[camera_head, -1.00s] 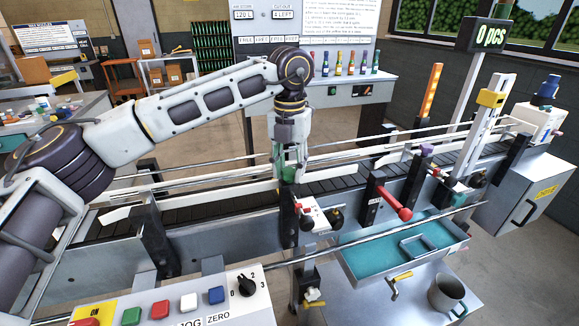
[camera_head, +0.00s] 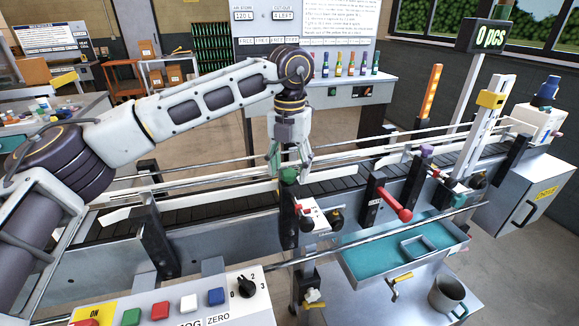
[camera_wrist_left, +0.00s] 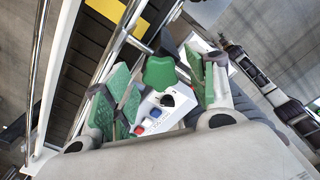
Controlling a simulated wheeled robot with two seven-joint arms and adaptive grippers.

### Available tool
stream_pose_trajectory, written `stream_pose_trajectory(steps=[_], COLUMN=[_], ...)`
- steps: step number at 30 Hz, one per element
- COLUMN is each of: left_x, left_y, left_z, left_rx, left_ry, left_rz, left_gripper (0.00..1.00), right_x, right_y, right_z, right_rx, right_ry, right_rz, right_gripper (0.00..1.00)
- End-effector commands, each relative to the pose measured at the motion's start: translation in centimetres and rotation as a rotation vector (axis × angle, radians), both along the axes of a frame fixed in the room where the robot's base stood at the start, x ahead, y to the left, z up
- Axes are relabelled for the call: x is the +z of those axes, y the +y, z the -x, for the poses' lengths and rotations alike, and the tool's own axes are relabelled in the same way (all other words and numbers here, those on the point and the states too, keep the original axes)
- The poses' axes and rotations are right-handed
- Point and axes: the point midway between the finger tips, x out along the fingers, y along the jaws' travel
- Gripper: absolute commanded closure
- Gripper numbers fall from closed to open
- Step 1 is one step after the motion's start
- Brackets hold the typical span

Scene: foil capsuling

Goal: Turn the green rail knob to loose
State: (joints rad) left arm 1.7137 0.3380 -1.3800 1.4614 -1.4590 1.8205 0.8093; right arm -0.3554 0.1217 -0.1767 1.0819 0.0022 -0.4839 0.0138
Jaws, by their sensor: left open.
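The green rail knob (camera_head: 288,175) sits on top of a dark post at the near side of the conveyor. It also shows in the left wrist view (camera_wrist_left: 160,73), between the two green finger pads. My left gripper (camera_head: 291,166) points down over the knob, with its fingers spread on either side. In the left wrist view the open gripper (camera_wrist_left: 167,75) has visible gaps between its pads and the knob. Whether the knob is tight or loose cannot be told. My right gripper is not in view.
A small white box (camera_head: 313,216) with red and dark controls stands right of the post. A red handle (camera_head: 396,205) sticks out further right. Long metal rails run beside the conveyor belt (camera_head: 215,207). A teal tray (camera_head: 362,262) and a mug (camera_head: 447,296) are in front.

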Motion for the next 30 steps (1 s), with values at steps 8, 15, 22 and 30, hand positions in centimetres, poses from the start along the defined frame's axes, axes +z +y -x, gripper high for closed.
stream_pose_trajectory(steps=[8,15,22,30], left_x=[2.6,6.1,9.4,11.5], left_y=[0.0,0.0,0.0,0.0], left_z=[0.0,0.0,0.0,-0.1], left_rx=[0.001,0.001,0.000,0.001], left_ry=[-0.003,-0.002,-0.002,-0.002], left_rz=[0.001,0.000,0.002,0.001], left_gripper=[0.43,0.43,0.43,0.43], right_x=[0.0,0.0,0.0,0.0], right_y=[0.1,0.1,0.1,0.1], right_z=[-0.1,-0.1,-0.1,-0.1], right_rx=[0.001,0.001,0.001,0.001], right_ry=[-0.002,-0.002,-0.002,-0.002], right_rz=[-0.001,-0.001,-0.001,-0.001], right_gripper=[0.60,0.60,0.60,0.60])
